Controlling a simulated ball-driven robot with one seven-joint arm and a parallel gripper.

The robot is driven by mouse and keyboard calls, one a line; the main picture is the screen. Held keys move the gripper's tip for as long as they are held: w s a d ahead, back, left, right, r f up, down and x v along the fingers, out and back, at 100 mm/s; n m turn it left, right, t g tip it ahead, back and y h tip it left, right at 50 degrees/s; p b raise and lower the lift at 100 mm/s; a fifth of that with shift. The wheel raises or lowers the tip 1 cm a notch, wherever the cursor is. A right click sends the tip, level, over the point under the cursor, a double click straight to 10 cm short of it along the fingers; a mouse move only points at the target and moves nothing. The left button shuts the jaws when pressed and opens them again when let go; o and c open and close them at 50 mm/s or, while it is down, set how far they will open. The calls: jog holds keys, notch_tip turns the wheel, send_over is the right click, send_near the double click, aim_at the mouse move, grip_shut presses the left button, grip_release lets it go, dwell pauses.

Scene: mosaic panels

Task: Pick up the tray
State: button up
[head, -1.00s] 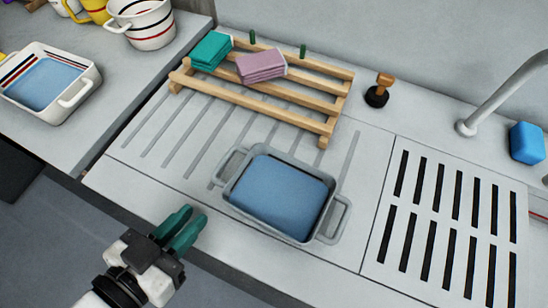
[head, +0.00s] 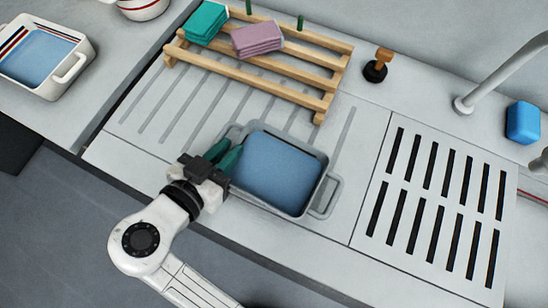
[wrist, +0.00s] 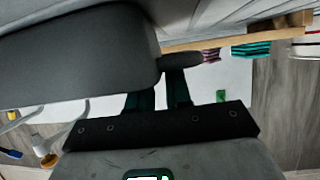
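A grey tray (head: 318,192) with a blue inside and a loop handle at each end lies on the ribbed drainboard. My gripper (head: 224,157) is at its left end, by the left handle, with its dark green fingers partly over that handle. The fingers show a gap between them in the head view and in the wrist view (wrist: 160,98). A large dark grey shape, seemingly the tray close up, covers the upper left of the wrist view. I cannot tell whether the fingers touch the handle, which is mostly hidden.
A wooden rack (head: 262,75) with teal (head: 206,22) and mauve (head: 257,39) cloths stands behind the tray. A slotted panel (head: 436,205) and a tap (head: 480,95) are to the right. A white dish (head: 82,68) with a blue inside sits on the left counter.

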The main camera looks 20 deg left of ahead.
jog(key=shift+w+f, duration=0.25)
jog(key=shift+w, duration=0.35)
jog(key=shift+c, duration=0.4)
grip_shut()
jog(key=shift+r, duration=0.1)
dwell(0.5)
